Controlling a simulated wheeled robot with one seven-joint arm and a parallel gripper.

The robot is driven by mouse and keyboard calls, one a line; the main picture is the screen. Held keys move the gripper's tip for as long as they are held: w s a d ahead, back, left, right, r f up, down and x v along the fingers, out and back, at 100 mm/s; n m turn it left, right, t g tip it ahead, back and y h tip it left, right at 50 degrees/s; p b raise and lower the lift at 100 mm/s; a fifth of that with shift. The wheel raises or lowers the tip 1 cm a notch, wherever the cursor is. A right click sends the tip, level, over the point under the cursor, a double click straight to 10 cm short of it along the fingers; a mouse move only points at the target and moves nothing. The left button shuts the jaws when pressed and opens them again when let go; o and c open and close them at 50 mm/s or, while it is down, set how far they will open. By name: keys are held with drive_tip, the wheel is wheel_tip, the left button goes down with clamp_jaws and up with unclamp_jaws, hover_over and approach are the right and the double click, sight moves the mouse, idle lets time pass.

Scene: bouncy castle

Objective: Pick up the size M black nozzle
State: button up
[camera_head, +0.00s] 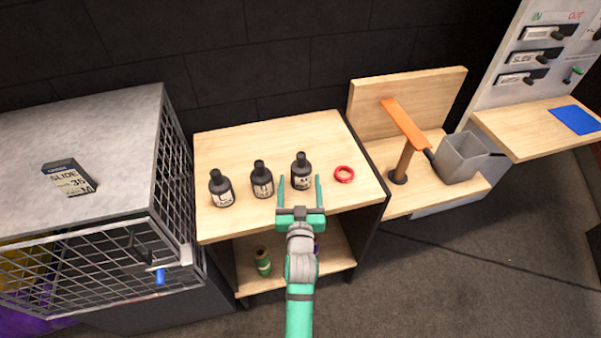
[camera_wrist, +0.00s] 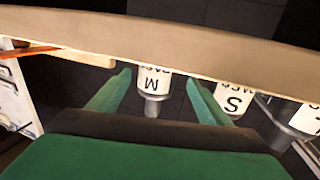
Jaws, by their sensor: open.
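Three black nozzles with white labels stand upright in a row on the wooden table (camera_head: 228,150). In the wrist view, the size M nozzle (camera_wrist: 155,82) shows its M label between my fingers, and the table edge hides part of it. It appears to be the rightmost nozzle (camera_head: 301,172) in the head view. The S nozzle (camera_wrist: 233,98) is beside it, with the third nozzle (camera_wrist: 303,118) partly cut off. My gripper (camera_head: 300,188) is open and empty at the table's front, fingers pointing towards the M nozzle. I cannot tell whether they touch it.
A red ring (camera_head: 344,174) lies right of the M nozzle. A green bottle (camera_head: 263,262) stands on the lower shelf. A wire cage (camera_head: 100,275) borders the table on the left. An orange-topped post (camera_head: 405,125) and grey bin (camera_head: 462,158) stand right.

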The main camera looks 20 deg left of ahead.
sight(301, 172)
drive_tip(key=x, duration=0.4)
drive_tip(key=shift+w+d+r, duration=0.1)
drive_tip(key=shift+w+d, duration=0.15)
drive_tip(key=shift+s+a, duration=0.1)
drive_tip(key=c, duration=1.3)
drive_tip(key=shift+o, duration=0.2)
drive_tip(key=shift+r, duration=0.15)
